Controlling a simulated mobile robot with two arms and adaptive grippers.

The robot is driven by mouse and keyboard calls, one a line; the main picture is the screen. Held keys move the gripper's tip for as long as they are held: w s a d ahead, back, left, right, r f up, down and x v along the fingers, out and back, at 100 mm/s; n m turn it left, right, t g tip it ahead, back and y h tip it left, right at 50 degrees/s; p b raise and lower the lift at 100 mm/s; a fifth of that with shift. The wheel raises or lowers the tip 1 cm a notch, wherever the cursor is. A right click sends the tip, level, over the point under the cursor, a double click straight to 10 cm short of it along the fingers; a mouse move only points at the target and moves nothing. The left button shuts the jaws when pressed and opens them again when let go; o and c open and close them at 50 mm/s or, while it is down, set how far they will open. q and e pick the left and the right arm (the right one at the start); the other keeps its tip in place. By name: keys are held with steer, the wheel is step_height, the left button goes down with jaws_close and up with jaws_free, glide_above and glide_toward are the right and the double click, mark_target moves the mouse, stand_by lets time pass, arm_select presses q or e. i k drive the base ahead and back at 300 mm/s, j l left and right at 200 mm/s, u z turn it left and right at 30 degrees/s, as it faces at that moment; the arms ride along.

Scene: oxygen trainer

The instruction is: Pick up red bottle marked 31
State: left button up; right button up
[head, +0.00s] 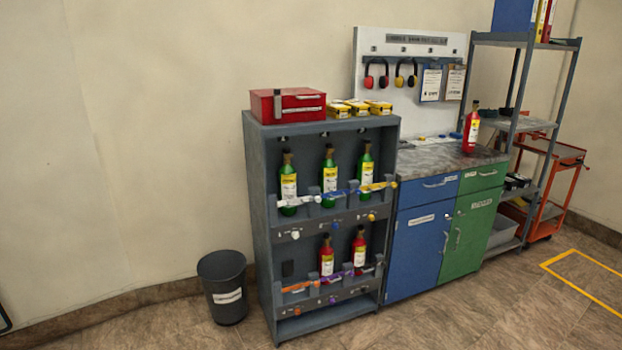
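Three red bottles with pale labels are in view. One red bottle (471,130) stands upright on the grey worktop of the blue and green cabinet. Two more, a left red bottle (326,257) and a right red bottle (359,248), stand in the lower row of the grey rack (257,190). The label numbers are too small to read, so I cannot tell which is marked 31. The lower parts of the rack bottles are partly hidden by the holders. Neither of my grippers is in view.
Several green bottles (288,185) fill the rack's upper row. A red toolbox (288,104) and yellow boxes (378,107) sit on top. A dark bin (224,290) stands left of the rack. The blue cabinet (415,255) adjoins it. Floor in front (480,310) is clear.

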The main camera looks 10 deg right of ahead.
mark_target(472, 122)
steer(key=i+l+z, duration=0.2)
steer(key=i+z, duration=0.2)
steer(key=i+l+z, duration=0.1)
steer(key=i+z, duration=0.7)
steer(key=i+j+z, duration=0.25)
steer(key=i+z, duration=0.15)
steer(key=i+l+z, duration=0.2)
steer(key=i, duration=1.45)
steer(key=j, duration=0.1)
